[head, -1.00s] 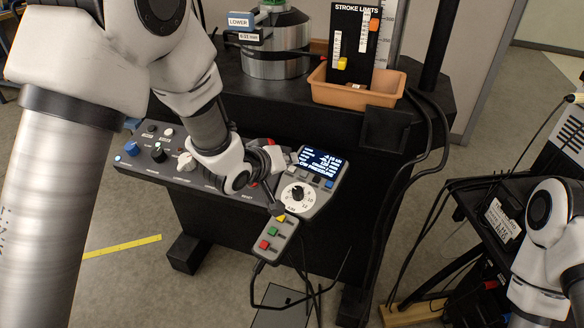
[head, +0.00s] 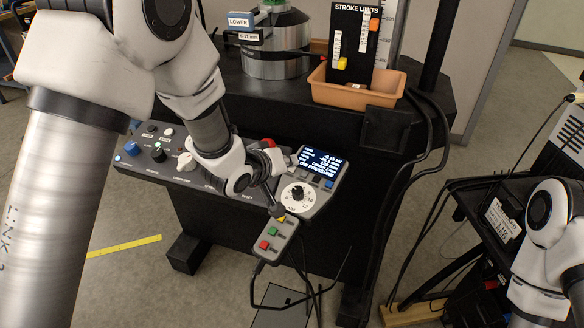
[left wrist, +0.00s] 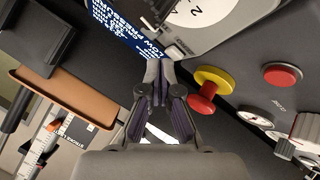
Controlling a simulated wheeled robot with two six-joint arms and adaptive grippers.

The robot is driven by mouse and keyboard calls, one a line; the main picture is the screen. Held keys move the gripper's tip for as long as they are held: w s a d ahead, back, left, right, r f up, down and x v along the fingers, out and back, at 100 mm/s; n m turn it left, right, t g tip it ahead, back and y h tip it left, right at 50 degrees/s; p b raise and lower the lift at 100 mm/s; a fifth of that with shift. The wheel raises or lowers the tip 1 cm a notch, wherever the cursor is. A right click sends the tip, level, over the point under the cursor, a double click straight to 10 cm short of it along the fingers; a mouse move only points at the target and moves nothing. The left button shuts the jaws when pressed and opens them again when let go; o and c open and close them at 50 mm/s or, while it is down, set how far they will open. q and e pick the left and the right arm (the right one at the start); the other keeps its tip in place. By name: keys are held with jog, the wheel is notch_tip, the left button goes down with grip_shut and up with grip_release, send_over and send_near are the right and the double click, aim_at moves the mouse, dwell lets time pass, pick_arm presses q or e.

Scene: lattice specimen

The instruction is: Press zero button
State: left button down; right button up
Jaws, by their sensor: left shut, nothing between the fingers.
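The control panel (head: 160,170) carries a blue display (head: 318,162) with a row of small buttons (head: 312,178) below it and a round dial (head: 297,197). I cannot read which button is marked zero. Whether the tips touch anything is unclear. In the left wrist view, the shut fingers (left wrist: 160,70) point toward the display (left wrist: 125,28) and dial (left wrist: 205,14). My right arm shows at the right edge; its gripper is out of frame.
A pendant (head: 280,240) with yellow, green and red buttons hangs below the dial. A red-and-yellow stop knob (left wrist: 207,90) and a red button (left wrist: 282,76) are near the fingers. An orange tray (head: 330,94) stands behind the panel. Black cables hang at right.

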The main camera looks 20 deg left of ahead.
pick_arm(q)
jog(key=shift+w+f, duration=0.1)
jog(key=shift+f, duration=0.3)
dwell(0.4)
jog(key=shift+s+r+p, duration=0.2)
jog(key=shift+r+p, duration=0.5)
jog(key=shift+r, duration=0.1)
jog(key=r+p, duration=0.2)
jog(key=s+r+p, duration=0.1)
jog(key=r+p, duration=0.1)
jog(key=shift+s+r, duration=0.15)
jog(key=shift+r, duration=0.25)
dwell(0.6)
